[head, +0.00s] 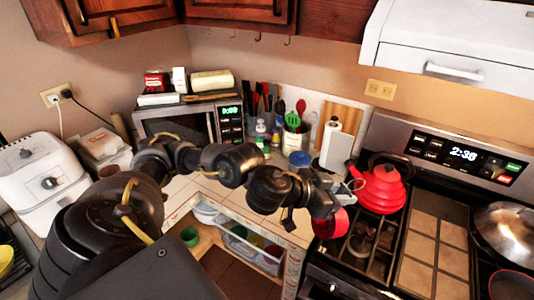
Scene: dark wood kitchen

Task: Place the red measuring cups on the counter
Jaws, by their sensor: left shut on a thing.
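The red measuring cups (332,226) show as a red rounded shape just under my left gripper (335,203). My left gripper is shut on them and holds them at the front left edge of the stove, near the counter's end. A pale metal piece sticks out to the right of the gripper; I cannot tell whether it belongs to the cups. The gripper hides part of the cups. The tiled counter (290,222) runs to the left of the stove. My right gripper is not in view.
A red kettle (380,188) stands on the stove (436,240), close right of the gripper. A microwave (180,122), a utensil holder (292,140) and a paper towel roll (331,140) stand behind.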

